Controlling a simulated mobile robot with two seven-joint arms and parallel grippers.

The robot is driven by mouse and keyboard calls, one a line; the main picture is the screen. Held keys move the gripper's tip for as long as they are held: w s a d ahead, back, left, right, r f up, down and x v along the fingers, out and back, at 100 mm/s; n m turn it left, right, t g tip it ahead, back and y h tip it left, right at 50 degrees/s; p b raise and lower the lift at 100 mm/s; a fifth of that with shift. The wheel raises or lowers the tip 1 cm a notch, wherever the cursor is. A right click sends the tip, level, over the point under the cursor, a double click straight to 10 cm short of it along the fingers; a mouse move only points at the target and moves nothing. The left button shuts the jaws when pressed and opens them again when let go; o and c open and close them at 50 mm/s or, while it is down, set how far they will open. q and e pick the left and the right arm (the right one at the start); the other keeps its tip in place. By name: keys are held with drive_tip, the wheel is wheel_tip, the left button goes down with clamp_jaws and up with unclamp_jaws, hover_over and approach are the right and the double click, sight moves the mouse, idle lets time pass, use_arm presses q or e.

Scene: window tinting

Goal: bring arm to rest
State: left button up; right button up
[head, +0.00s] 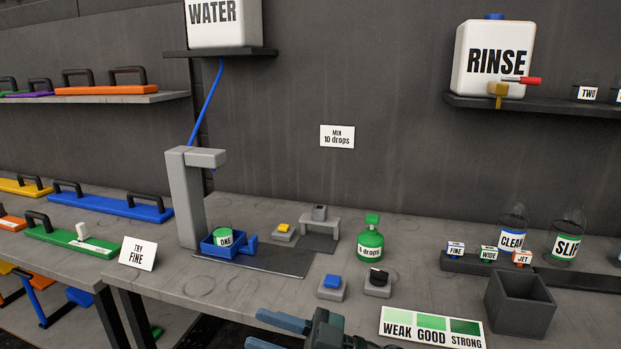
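My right gripper (254,328) comes in at the bottom edge, in front of the bench. Its two blue-grey fingers point left and stand apart, with nothing seen between them. Part of the lower finger and the rest of the arm are cut off by the picture's edge. My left gripper is not in view.
The grey bench (215,300) holds a blue button (332,282), a black-knobbed block (377,277), a green drops bottle (370,242), a blue holder (222,249) with cup ONE, a strength card (432,328) and an open grey bin (520,305). Bench left of the gripper is clear.

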drive_tip(key=d+f+m+t+h+p, duration=0.2)
drive_tip(key=d+f+m+t+h, duration=0.95)
drive_tip(key=m+t, duration=0.25)
drive_tip(key=s+d+f+m+g+h, duration=0.1)
drive_tip(key=s+d+f+g+h, duration=0.5)
drive_tip(key=s+f, duration=0.6)
drive_tip(key=s+d, duration=0.1)
drive_tip(key=d, duration=0.1)
drive_tip(key=shift+s+d+f, duration=0.3)
drive_tip(key=shift+s+f, duration=0.1)
drive_tip(key=shift+h, duration=0.25)
